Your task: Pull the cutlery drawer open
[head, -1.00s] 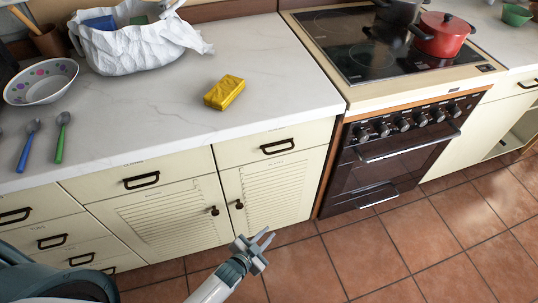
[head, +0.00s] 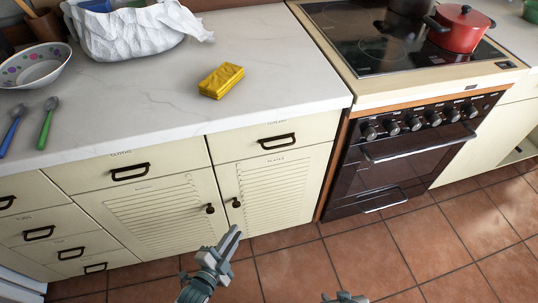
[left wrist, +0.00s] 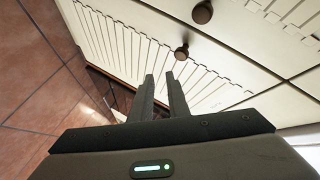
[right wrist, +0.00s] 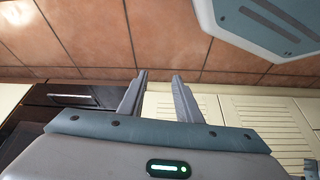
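The drawer that appears to be labelled cutlery is the cream right-hand one (head: 235,148), under the worktop beside the oven. It is shut, with a dark bar handle (head: 276,141). My left gripper (head: 232,240) is below it, in front of the slatted doors. In the left wrist view its fingers (left wrist: 161,78) are partly open and empty, with door knobs (left wrist: 182,52) beyond them. My right gripper (head: 345,297) only just shows at the head view's bottom edge. In the right wrist view its fingers (right wrist: 160,76) are open and empty over the tiles.
A similar shut drawer (head: 75,180), seemingly labelled cloths, is to the left, with smaller drawers (head: 25,218) further left. Slatted doors with knobs (head: 236,203) are below. The oven (head: 400,165) stands right of the cabinet. The tiled floor (head: 450,240) in front is clear.

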